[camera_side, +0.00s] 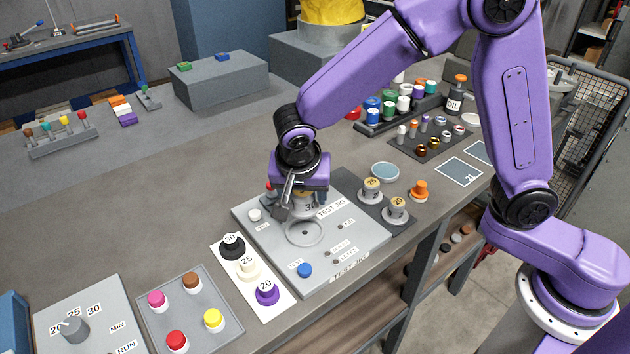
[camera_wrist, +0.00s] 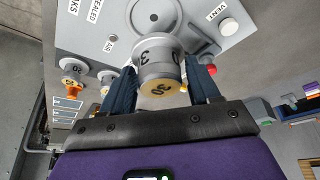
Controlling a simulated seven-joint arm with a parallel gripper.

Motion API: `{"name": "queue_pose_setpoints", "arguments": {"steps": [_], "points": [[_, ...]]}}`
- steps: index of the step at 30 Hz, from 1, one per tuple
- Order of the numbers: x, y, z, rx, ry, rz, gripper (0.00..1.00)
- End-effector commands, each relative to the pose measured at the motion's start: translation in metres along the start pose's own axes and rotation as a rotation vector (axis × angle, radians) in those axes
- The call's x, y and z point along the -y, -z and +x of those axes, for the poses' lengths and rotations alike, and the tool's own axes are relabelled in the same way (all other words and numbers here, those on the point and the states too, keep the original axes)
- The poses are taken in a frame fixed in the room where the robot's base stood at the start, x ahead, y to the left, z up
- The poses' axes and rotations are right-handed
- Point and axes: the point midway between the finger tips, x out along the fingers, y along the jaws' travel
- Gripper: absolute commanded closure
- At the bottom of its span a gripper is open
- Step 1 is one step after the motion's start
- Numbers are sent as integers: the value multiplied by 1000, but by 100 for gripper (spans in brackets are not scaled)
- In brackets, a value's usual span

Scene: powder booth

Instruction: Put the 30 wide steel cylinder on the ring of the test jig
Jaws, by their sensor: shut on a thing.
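The steel cylinder marked 30 (camera_wrist: 160,62) has a gold top and is held between my gripper's two dark fingers in the wrist view. In the side view the cylinder (camera_side: 311,207) is partly hidden by my gripper (camera_side: 296,205). The test jig (camera_side: 360,250) is a light grey plate with a pale ring (camera_side: 304,232) in its middle. The cylinder appears just behind the ring in the side view, not centred on it. The ring (camera_wrist: 152,14) also shows beyond the cylinder in the wrist view. I cannot tell whether the cylinder's base touches the plate.
Steel cylinders marked 25 (camera_side: 371,190) and 20 (camera_side: 396,210) stand on a dark mat right of the jig. A blue button (camera_side: 304,270) and a white knob (camera_side: 255,215) rise from the jig. Black, white and purple numbered caps sit on a white card (camera_side: 266,299) to the left.

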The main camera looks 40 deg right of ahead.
Motion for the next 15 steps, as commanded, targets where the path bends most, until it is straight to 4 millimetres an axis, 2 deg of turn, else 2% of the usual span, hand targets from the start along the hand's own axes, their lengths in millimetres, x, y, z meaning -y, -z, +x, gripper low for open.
{"name": "queue_pose_setpoints", "arguments": {"steps": [15], "points": [[-1, -15, 39, 0, -1, -2, 80]]}}
